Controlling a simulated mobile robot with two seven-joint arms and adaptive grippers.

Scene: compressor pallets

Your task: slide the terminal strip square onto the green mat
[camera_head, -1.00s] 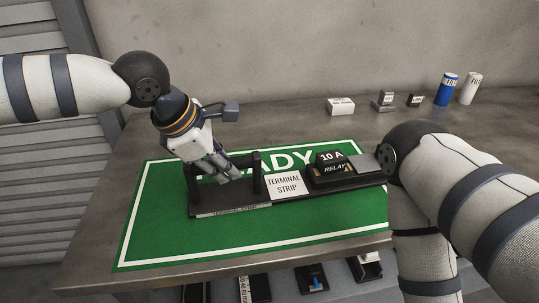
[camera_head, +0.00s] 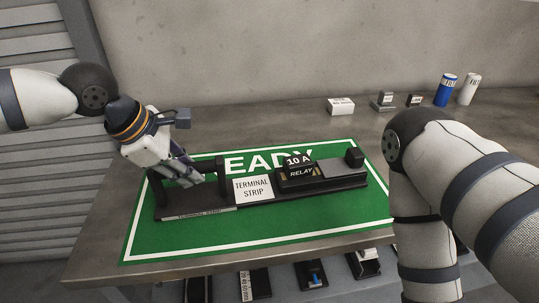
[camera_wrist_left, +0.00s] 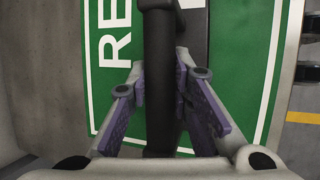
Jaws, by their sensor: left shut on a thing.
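The terminal strip (camera_head: 345,183) is a long black tray with a white "TERMINAL STRIP" label, a "10 A RELAY" block (camera_head: 297,174) and an upright black handle at its left end. It lies on the green mat (camera_head: 270,231), its long side looking roughly parallel to the mat's near edge. Its right end is near the mat's right white border. My left gripper (camera_head: 198,180) is shut on the handle's crossbar, which passes between the fingers (camera_wrist_left: 160,95) in the left wrist view. My right arm shows at the right, but its gripper is out of sight.
A white box (camera_head: 341,106), small grey parts, a blue can (camera_head: 446,90) and a white can (camera_head: 470,90) stand at the back right against the wall. More parts sit on a lower level below the table's front edge. Mat is bare in front of the strip.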

